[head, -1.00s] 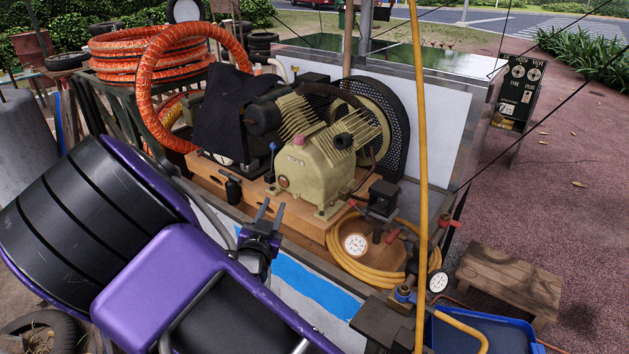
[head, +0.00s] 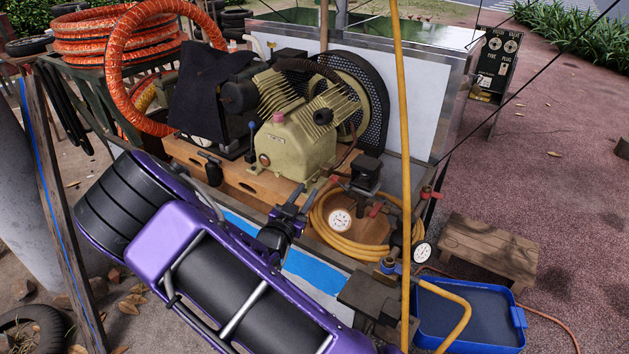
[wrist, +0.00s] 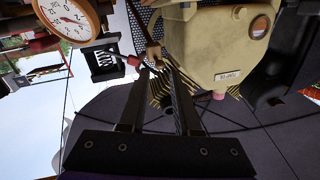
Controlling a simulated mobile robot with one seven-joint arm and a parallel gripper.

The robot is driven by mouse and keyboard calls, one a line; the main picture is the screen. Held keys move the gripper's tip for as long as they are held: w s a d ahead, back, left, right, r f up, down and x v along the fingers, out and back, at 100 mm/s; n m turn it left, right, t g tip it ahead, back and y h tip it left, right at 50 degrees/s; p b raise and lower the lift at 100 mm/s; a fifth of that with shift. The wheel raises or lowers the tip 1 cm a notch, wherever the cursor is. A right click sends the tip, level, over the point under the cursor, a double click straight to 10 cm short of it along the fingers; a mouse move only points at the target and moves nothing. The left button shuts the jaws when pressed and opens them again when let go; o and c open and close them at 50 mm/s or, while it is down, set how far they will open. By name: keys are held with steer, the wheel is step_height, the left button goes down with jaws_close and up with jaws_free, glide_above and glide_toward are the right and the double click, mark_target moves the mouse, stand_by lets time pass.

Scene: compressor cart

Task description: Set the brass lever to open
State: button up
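My gripper (head: 293,200) is open and empty, in front of the compressor's wooden base. In the wrist view its two fingers (wrist: 157,72) stand apart with nothing between them. Several small valve handles show, but I cannot tell surely which is the brass lever. A red handle (head: 333,181) sits by the black box right of the compressor; a red-tipped handle (wrist: 133,60) shows just beyond the fingers in the wrist view. Another red handle (head: 376,209) is near the hose coil, and a blue-handled fitting (head: 388,265) is at the cart's front right.
The cream compressor (head: 295,145) stands close behind the gripper. A white gauge (head: 340,220) lies by the coiled yellow hose (head: 350,246); a second gauge (head: 422,253) is farther right. An upright yellow hose (head: 405,120) crosses the right side. A blue tray (head: 470,318) is below.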

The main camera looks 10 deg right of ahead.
mark_target(314, 180)
steer(key=x, duration=0.6)
steer(key=shift+w+d, duration=0.1)
steer(key=shift+c, duration=0.3)
jaws_close()
